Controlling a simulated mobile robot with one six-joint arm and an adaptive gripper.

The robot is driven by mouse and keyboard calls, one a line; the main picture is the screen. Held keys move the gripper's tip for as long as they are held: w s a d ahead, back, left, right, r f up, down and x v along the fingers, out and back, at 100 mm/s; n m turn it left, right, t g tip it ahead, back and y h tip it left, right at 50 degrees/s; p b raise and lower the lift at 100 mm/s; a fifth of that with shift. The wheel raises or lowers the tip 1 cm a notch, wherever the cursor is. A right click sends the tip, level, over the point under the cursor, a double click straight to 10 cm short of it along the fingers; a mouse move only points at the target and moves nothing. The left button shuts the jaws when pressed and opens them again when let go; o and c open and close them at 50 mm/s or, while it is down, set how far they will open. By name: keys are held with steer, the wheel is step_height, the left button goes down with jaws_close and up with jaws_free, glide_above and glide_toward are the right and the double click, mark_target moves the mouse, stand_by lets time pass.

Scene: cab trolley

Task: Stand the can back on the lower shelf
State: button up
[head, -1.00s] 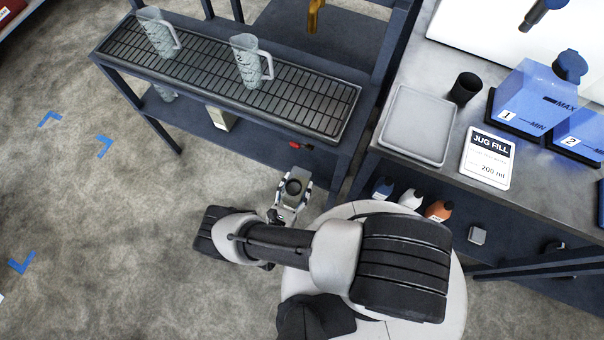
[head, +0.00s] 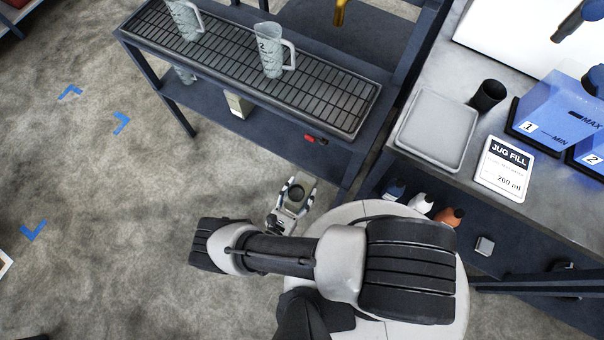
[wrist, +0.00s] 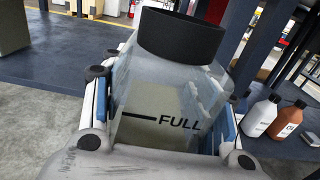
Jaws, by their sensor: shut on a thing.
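The can (wrist: 160,100) fills the middle of the wrist view. It has a clear body with a dull olive lower part, a black "FULL" mark and a wide black rim. My gripper (head: 294,198) is shut on it, with a finger on each side of the body. In the head view the can (head: 298,190) is seen from above, over the floor just in front of the trolley. The lower shelf (head: 268,140) is the dark blue plate under the trolley's grated top. It also shows in the wrist view (wrist: 60,66), behind the can at left. The can's base is hidden.
A pale box (head: 238,105) and a red and black item (head: 315,140) are on the lower shelf. Jugs (head: 272,55) stand on the grated top (head: 340,105) above. Bottles (head: 420,203) stand under the counter (head: 450,70) at right. The shelf's front middle looks bare.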

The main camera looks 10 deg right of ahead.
mark_target(291, 207)
steer(key=shift+b+v, duration=0.55)
steer(key=shift+v, duration=1.9)
steer(key=v, duration=0.9)
steer(key=shift+r, duration=0.1)
